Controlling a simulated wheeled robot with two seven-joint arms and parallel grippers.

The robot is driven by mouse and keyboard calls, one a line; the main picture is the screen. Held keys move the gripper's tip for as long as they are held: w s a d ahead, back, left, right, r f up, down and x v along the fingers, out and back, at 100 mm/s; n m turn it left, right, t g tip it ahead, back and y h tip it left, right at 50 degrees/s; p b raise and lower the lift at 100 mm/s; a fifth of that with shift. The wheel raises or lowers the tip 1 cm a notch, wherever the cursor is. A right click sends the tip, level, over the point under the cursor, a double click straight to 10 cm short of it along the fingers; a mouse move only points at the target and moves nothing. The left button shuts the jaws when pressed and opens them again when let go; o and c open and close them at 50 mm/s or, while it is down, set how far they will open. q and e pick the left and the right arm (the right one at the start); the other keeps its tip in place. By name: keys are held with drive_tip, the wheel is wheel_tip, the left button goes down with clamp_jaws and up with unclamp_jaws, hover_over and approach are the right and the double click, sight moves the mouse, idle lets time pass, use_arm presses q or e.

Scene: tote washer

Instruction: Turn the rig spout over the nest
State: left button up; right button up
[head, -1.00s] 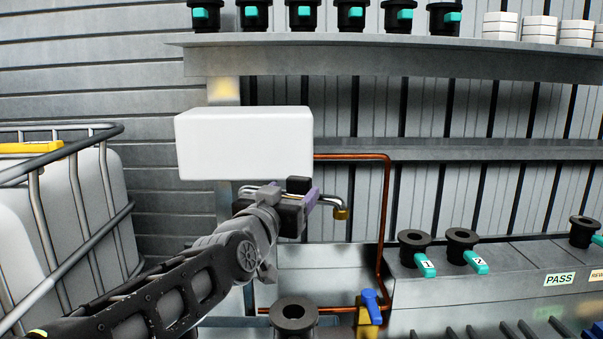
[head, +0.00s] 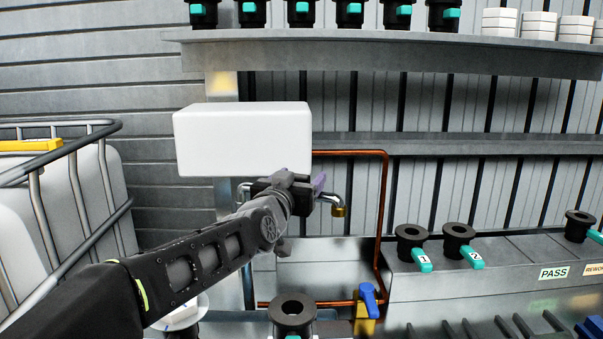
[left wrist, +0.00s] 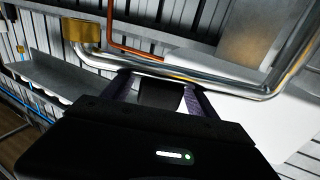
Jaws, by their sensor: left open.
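The rig spout (head: 334,198) is a bent chrome pipe with a brass tip, below a white tank. In the left wrist view the spout (left wrist: 180,76) crosses the top, its brass tip at upper left. My left gripper (head: 316,186) is open at the spout and hides part of it. In the left wrist view my left gripper's fingertips (left wrist: 158,82) reach the pipe, spread apart; I cannot tell whether they touch it. A black flanged fitting (head: 293,312) stands below at the front; the nest itself is not clearly visible. My right gripper is out of view.
The white tank (head: 242,140) is just above my gripper. A copper pipe (head: 384,215) and a blue-handled valve (head: 369,299) are to the right. Numbered black fittings (head: 459,238) stand on a grey bench. A caged white container (head: 75,210) is at left.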

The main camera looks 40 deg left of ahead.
use_arm(q)
drive_tip(key=shift+w+a, duration=0.1)
drive_tip(key=shift+w, duration=0.25)
drive_tip(key=shift+c, duration=0.6)
clamp_jaws()
